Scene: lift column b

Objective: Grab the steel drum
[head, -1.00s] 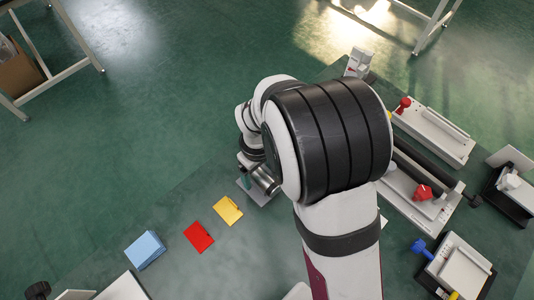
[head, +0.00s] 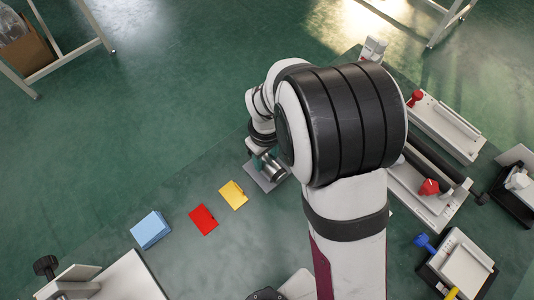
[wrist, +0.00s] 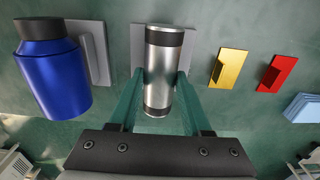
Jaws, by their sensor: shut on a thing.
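The steel drum (wrist: 163,68) is a silver cylinder with dark bands near its ends. It stands out in the middle of the wrist view, in front of a grey plate (wrist: 138,45). My gripper (wrist: 161,88) has its two teal fingers on either side of the drum and is shut on it. In the head view the drum (head: 275,172) shows beside my gripper (head: 264,160), over the grey plate, partly hidden by my arm. I cannot tell whether the drum touches the plate.
A blue bottle with a dark cap (wrist: 55,75) is close left of the drum in the wrist view. A yellow block (head: 233,195), a red block (head: 203,219) and a light blue block (head: 150,229) lie on the mat. Fixtures with red handles (head: 429,187) stand at right.

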